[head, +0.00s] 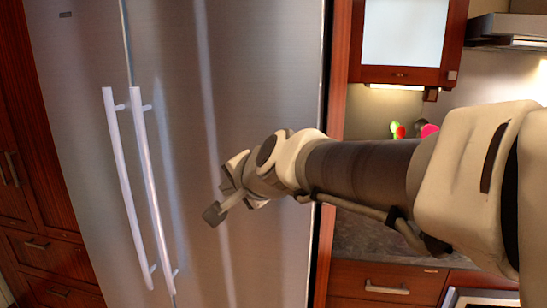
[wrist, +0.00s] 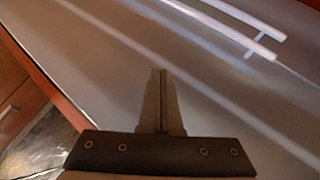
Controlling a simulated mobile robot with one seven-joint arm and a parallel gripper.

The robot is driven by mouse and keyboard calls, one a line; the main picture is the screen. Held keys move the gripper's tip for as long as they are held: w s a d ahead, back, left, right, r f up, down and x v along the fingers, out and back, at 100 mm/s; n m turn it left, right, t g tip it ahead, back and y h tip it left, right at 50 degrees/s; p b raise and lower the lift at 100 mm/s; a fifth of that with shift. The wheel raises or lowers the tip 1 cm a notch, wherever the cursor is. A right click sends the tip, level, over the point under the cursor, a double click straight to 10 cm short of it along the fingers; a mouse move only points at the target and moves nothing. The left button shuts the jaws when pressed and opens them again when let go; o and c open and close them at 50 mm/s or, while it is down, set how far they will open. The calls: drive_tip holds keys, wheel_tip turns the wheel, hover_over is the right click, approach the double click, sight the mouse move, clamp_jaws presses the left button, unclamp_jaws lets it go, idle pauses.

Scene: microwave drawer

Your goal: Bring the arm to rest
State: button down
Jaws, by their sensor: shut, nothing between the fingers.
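My gripper (head: 214,214) is at the end of my outstretched arm, in front of the right door of a steel fridge (head: 250,75). It is right of the two long door handles and apart from them. In the wrist view my gripper (wrist: 163,75) has its two fingers together with nothing between them. The fridge surface (wrist: 100,60) fills most of that view. Whether the fingertips touch the door cannot be told.
Two vertical fridge handles (head: 125,190) stand out from the doors. A counter (head: 370,240) with drawers (head: 385,285) lies right of the fridge, partly behind my arm. A wall cabinet (head: 405,40) and a range hood (head: 510,32) are above. Wooden cabinets (head: 30,200) stand at the left.

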drive_tip(key=s+d+f+n+g+h+p, duration=0.1)
drive_tip(key=s+d+f+n+g+h, duration=0.1)
drive_tip(key=s+d, duration=0.8)
drive_tip(key=s+d+f+n+g+h, duration=0.2)
drive_tip(key=s+d+f+n+h, duration=0.2)
drive_tip(key=s+d+f, duration=0.3)
drive_tip(key=s+d+n, duration=0.1)
drive_tip(key=s+d, duration=0.3)
drive_tip(key=d, duration=0.1)
drive_tip(key=shift+d+n+p, duration=0.15)
drive_tip(key=shift+n+p, duration=0.25)
drive_tip(key=shift+f, duration=0.1)
